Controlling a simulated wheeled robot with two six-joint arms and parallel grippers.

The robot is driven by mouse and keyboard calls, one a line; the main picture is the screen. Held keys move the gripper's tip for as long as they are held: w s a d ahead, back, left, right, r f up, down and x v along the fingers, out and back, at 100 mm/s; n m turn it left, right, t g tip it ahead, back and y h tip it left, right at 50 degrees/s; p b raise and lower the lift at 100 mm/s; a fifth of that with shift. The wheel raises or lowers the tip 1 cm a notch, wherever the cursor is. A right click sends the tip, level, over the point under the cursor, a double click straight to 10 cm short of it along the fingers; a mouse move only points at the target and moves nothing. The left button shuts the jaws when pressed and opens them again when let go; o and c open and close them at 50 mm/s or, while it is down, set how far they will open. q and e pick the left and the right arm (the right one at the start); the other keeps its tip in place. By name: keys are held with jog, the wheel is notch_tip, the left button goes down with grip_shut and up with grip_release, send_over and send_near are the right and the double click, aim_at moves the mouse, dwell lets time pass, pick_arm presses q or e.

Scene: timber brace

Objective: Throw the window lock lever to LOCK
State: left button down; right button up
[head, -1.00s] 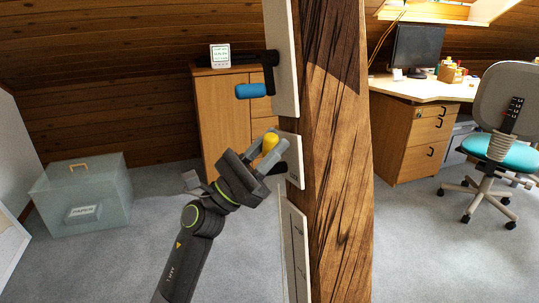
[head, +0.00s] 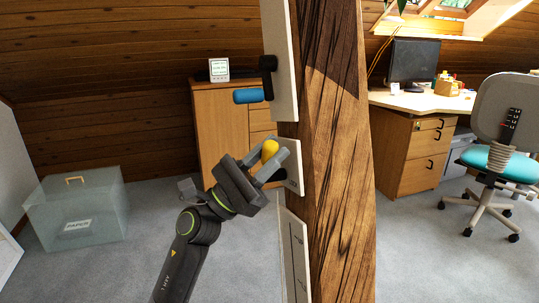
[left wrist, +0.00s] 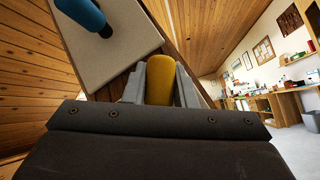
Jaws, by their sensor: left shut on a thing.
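A yellow grip (head: 270,149), which looks like the knob of the lock lever, stands upright in front of a small pale plate (head: 291,160) on the left side of the timber post (head: 335,165). My left gripper (head: 265,160) is shut on the yellow grip, one finger on each side. In the left wrist view the yellow grip (left wrist: 160,80) also sits between the fingers. The lever's shaft is mostly hidden by the gripper. Small lettering at the plate's lower edge is too small to read. My right gripper is not in view.
Above, a blue handle (head: 248,96) on a black arm (head: 267,75) sticks out from a larger pale plate (head: 283,50). Another pale panel (head: 293,255) is below. A wooden cabinet (head: 220,130) and a clear box (head: 77,215) stand behind. Desk and chair (head: 490,160) are right.

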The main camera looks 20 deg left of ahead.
pick_arm(q)
jog(key=shift+f, duration=0.1)
jog(key=c, duration=1.2)
grip_release()
jog(key=b+v, duration=0.2)
jog(key=v, duration=0.4)
jog(key=shift+d+f+b, duration=0.1)
jog(key=shift+b, duration=0.2)
jog(key=b, duration=0.3)
send_near(263, 164)
jog(key=v, duration=0.4)
jog(key=shift+s+a+f, duration=0.35)
jog(key=shift+a+f, duration=0.05)
jog(key=shift+a, duration=0.15)
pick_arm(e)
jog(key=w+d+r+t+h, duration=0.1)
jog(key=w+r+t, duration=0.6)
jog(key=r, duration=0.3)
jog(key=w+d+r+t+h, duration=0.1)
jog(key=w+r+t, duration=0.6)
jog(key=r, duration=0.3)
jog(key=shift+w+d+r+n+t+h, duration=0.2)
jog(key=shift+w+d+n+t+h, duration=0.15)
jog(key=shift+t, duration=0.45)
pick_arm(q)
jog(key=shift+f, duration=0.1)
